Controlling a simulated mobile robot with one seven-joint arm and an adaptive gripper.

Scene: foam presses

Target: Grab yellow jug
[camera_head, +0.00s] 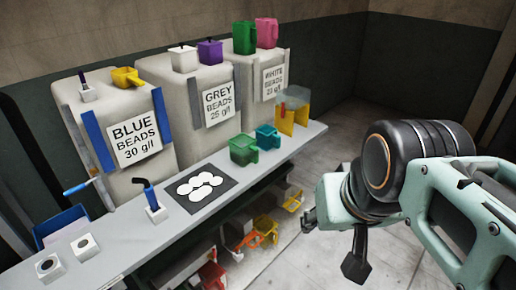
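A yellow jug (127,77) stands on top of the blue beads bin (117,185) at the back left, beside a small white block with a dark handle. Other yellow jugs are lower down: one (265,225) is on the shelf under the counter, partly hidden by the counter and an orange item. My gripper (332,243) is at the right, in front of the counter and far from the jug on the bin. Its dark fingers are spread apart, with nothing seen between them.
A long grey counter (120,238) runs in front of three bins. On it are a green jug (243,150), a teal jug (267,137), a clear and yellow container (290,110), and a black mat with white discs (231,183). The floor at right is clear.

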